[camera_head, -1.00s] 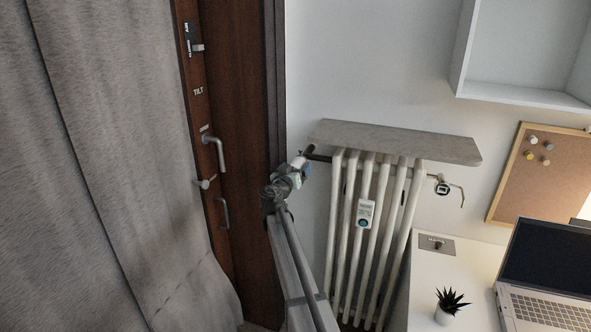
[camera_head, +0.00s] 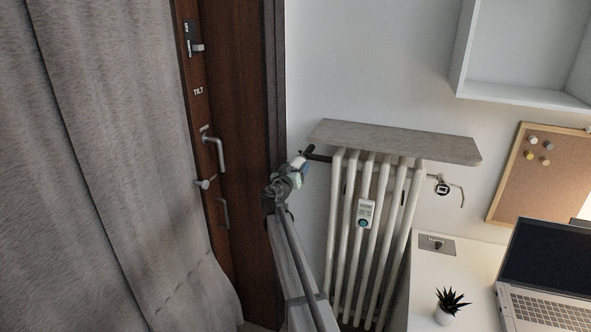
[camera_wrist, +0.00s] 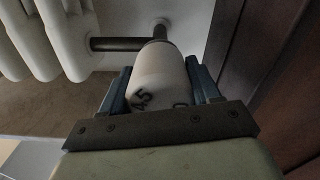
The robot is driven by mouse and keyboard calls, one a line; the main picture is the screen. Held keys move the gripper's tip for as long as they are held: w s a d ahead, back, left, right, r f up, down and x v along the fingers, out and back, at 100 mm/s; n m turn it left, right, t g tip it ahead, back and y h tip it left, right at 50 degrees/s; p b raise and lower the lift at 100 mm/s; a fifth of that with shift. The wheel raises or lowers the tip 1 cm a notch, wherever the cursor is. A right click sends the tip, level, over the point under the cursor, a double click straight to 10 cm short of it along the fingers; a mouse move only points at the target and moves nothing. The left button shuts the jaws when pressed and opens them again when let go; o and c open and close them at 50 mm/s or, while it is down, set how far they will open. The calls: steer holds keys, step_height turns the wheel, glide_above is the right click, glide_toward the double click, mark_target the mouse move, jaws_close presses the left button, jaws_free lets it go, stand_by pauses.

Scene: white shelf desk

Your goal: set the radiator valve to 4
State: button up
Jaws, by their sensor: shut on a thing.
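The white radiator valve knob (camera_wrist: 160,80) sits between the two blue fingers of my gripper (camera_wrist: 158,88) in the wrist view. The gripper is shut on it. The marks 4 and 5 show on the knob at its lower left, and a 0 shows at its lower right. I see no pointer mark, so I cannot tell the setting. In the head view my gripper (camera_head: 299,172) is at the upper left of the radiator (camera_head: 352,240), with the valve knob (camera_head: 300,161) partly hidden by it.
A dark pipe (camera_wrist: 115,44) joins the valve to the radiator. A grey shelf (camera_head: 395,142) lies over the radiator, and a small meter (camera_head: 365,213) is on its front. A dark wooden frame (camera_head: 255,150) stands close left. A desk (camera_head: 410,285) stands at the right.

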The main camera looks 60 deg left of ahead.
steer(key=shift+n, duration=0.3)
steer(key=n, duration=0.8)
steer(key=shift+a, duration=0.1)
steer(key=n, duration=0.4)
steer(key=shift+n, duration=2.7)
steer(key=o, duration=1)
steer(key=shift+o, duration=0.2)
